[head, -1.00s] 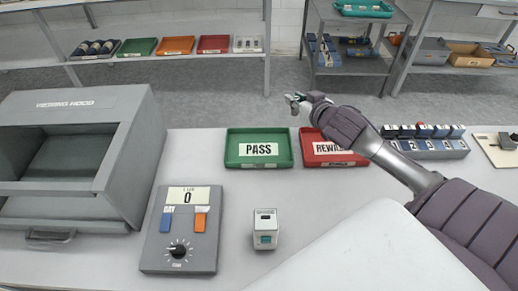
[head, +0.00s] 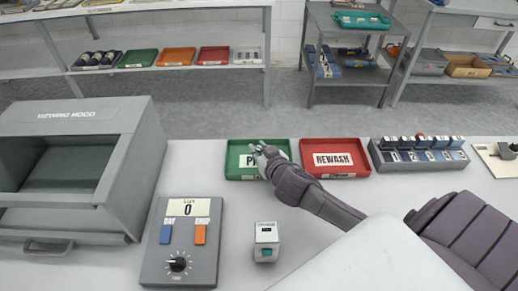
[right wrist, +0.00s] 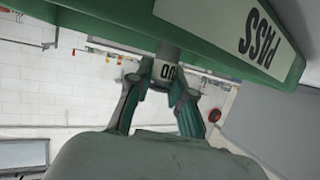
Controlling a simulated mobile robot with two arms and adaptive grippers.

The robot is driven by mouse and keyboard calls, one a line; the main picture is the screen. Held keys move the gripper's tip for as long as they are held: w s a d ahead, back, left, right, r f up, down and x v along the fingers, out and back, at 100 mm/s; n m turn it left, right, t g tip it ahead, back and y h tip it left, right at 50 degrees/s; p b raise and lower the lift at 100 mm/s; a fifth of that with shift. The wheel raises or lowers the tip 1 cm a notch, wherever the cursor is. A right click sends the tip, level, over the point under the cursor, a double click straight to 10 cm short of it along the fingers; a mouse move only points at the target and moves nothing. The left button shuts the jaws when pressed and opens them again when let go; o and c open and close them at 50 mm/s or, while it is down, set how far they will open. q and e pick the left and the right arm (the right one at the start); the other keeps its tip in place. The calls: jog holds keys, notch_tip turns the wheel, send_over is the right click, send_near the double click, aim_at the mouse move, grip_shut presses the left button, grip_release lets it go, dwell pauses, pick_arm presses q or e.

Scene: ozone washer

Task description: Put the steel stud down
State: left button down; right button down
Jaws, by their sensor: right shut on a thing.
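My right gripper (head: 258,151) is at the green PASS tray (head: 233,172), over its middle, and covers part of the label. In the right wrist view its two fingers are shut on the steel stud (right wrist: 168,70), a small grey piece with dark marking on its end. The green tray's PASS wall (right wrist: 235,50) is close by the stud in that view. I cannot tell whether the stud touches the tray. In the head view the stud is too small to make out clearly. My left gripper is not in view.
The red REWASH tray (head: 350,171) stands just right of the green tray. A rack of numbered blocks (head: 420,157) is farther right. A grey lux meter box (head: 180,243), a small white device (head: 266,242) and the viewing hood (head: 80,170) occupy the left and front.

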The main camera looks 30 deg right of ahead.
jog(key=c, duration=1.1)
grip_release()
jog(key=shift+o, duration=0.2)
jog(key=v, duration=1.2)
jog(key=shift+b, duration=0.35)
jog(key=shift+s, duration=0.1)
